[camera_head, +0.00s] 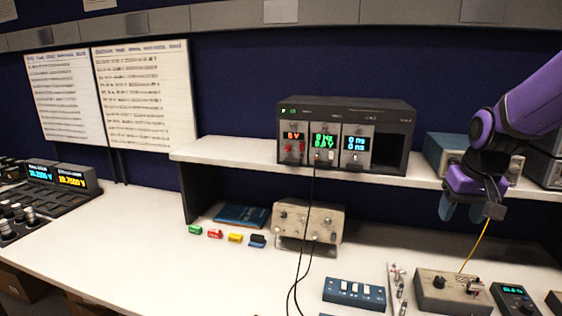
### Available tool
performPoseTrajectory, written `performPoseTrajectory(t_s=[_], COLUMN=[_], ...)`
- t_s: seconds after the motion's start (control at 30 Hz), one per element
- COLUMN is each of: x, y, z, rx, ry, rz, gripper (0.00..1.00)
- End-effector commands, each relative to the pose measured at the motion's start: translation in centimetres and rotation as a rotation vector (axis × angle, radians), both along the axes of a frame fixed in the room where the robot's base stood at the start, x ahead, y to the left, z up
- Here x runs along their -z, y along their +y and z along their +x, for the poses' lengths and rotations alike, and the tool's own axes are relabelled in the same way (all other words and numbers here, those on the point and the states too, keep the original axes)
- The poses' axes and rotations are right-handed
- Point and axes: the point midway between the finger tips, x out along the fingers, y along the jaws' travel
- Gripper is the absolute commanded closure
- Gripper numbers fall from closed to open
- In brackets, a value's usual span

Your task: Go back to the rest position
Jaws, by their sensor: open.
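My gripper (461,211) hangs from my purple arm at the right side of the head camera view. Its blue fingers point down, apart and with nothing seen between them. It is in front of the upper shelf (240,150) and above the white bench (130,225). A beige box with knobs (446,292) stands on the bench below it, with a yellow cable (474,246) rising from the box towards the gripper. Whether the cable touches the gripper cannot be told.
A black instrument rack (345,106) with lit displays stands on the shelf, dark cables hanging from it. Several small coloured blocks (235,237), a beige instrument (307,224) and a blue switch box (354,293) are on the bench. The bench's left middle is clear.

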Motion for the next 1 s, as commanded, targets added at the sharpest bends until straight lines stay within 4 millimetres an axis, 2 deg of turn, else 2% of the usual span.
performPoseTrajectory(t_s=[0.03, 0.2, 0.5, 0.73, 0.9, 1.0], x=[-1.3, -4.5, -8.2, -9.3, -9.4, -9.4], y=[0.7, 2.4, 4.9, 6.1, 6.4, 6.5], z=[-1.2, -4.9, -12.1, -16.9, -18.6, -18.9], rx=[-0.013, -0.048, -0.110, -0.146, -0.157, -0.160], ry=[-0.022, -0.083, -0.186, -0.251, -0.274, -0.278], rz=[-0.002, -0.010, -0.031, -0.049, -0.058, -0.059], gripper=[0.44, 0.44, 0.44, 0.44, 0.44, 0.44])
